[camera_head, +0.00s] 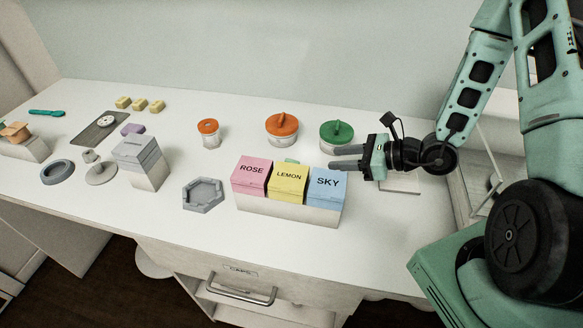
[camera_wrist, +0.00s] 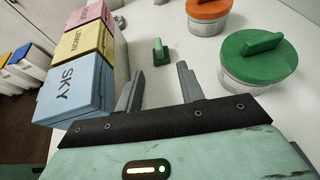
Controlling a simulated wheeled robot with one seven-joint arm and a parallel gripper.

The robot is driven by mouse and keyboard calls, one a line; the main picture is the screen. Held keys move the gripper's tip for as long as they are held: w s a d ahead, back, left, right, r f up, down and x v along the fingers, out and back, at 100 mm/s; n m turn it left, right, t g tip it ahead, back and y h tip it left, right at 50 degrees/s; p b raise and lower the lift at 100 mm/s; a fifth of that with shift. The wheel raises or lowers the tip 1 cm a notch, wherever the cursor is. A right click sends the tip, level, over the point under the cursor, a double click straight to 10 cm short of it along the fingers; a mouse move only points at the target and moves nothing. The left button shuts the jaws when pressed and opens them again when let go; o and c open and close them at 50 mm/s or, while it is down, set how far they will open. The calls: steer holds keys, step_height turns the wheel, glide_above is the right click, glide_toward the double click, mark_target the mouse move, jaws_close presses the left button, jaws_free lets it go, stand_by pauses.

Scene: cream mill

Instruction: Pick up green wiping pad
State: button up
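The green wiping pad (camera_wrist: 160,51) is a small green block with a grey part, standing on the table in the wrist view, ahead of my gripper and beyond its fingertips. In the head view only a bit of the green pad (camera_head: 292,160) shows behind the boxes. My gripper (camera_head: 337,157) is just behind and above the blue SKY box, fingers pointing left toward the pad. In the wrist view my gripper (camera_wrist: 152,82) is open, with nothing between its fingers.
The ROSE (camera_head: 251,172), LEMON (camera_head: 288,180) and SKY (camera_head: 326,184) boxes stand in a row close beside my gripper. A green-lidded jar (camera_head: 337,132) and an orange-lidded jar (camera_head: 282,126) stand behind. A grey hexagonal tray (camera_head: 203,195) lies left.

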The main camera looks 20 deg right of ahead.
mark_target(294, 161)
steer(key=p+x, duration=0.3)
steer(key=x, duration=0.7)
steer(key=shift+w+a, duration=0.1)
steer(key=shift+a, duration=0.05)
steer(key=p+x, duration=0.2)
steer(key=x, duration=0.2)
steer(key=shift+w+a+p, duration=0.1)
steer(key=shift+a+p, duration=0.2)
steer(key=shift+p, duration=0.05)
steer(key=shift+w+a+f, duration=0.25)
steer(key=shift+f, duration=0.05)
jaws_close()
